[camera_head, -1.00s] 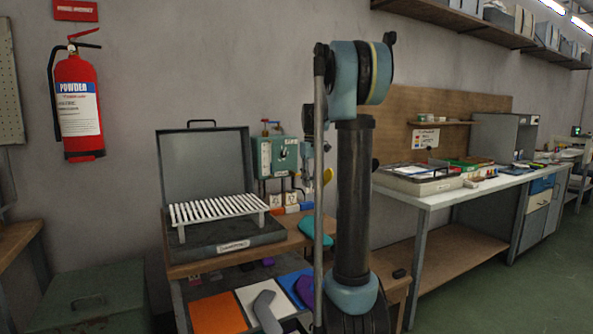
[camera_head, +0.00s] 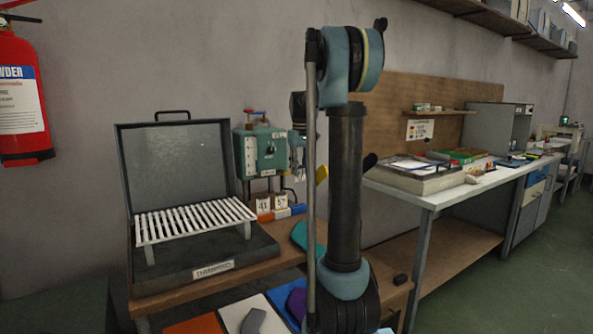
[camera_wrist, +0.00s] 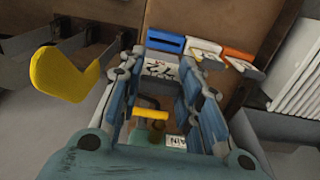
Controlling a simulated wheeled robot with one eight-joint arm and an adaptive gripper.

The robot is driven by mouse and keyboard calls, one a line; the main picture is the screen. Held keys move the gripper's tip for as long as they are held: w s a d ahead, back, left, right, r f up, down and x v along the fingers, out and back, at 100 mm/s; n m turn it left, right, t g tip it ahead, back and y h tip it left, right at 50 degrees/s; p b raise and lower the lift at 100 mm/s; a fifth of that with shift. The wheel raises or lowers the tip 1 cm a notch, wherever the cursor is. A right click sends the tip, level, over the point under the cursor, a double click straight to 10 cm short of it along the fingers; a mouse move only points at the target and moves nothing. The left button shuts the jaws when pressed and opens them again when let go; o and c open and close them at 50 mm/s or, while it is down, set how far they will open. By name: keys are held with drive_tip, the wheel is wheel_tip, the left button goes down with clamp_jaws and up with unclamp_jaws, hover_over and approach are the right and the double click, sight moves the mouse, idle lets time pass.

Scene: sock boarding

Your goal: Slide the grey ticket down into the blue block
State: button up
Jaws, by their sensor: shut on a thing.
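My gripper (camera_wrist: 160,72) is shut on the grey ticket (camera_wrist: 160,69), a small pale card with dark marks, held between the fingertips in the wrist view. The blue block (camera_wrist: 165,41) lies just beyond the ticket in that view; I cannot tell the gap between them. In the head view the blue block (camera_head: 298,209) is at the right end of a row on the wooden bench, beside my arm. My fingertips and the held ticket are not clear in the head view.
A white block (camera_wrist: 204,46) and an orange block (camera_wrist: 239,53) stand beside the blue one, with numbered tickets. A yellow paddle shape (camera_wrist: 62,75) is close at the left of the wrist view. A green machine (camera_head: 262,152) and a white slatted rack (camera_head: 195,220) stand nearby.

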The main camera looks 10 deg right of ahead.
sight(298, 181)
drive_tip(key=shift+a, duration=0.45)
drive_tip(key=shift+s+f, duration=0.1)
drive_tip(key=shift+f, duration=2.8)
drive_tip(key=shift+s+f, duration=0.1)
drive_tip(key=shift+f, duration=1.8)
drive_tip(key=o, duration=0.8)
drive_tip(key=shift+o, duration=0.2)
drive_tip(key=shift+r, duration=0.1)
wheel_tip(298, 181, up, 12)
drive_tip(key=shift+f, duration=0.15)
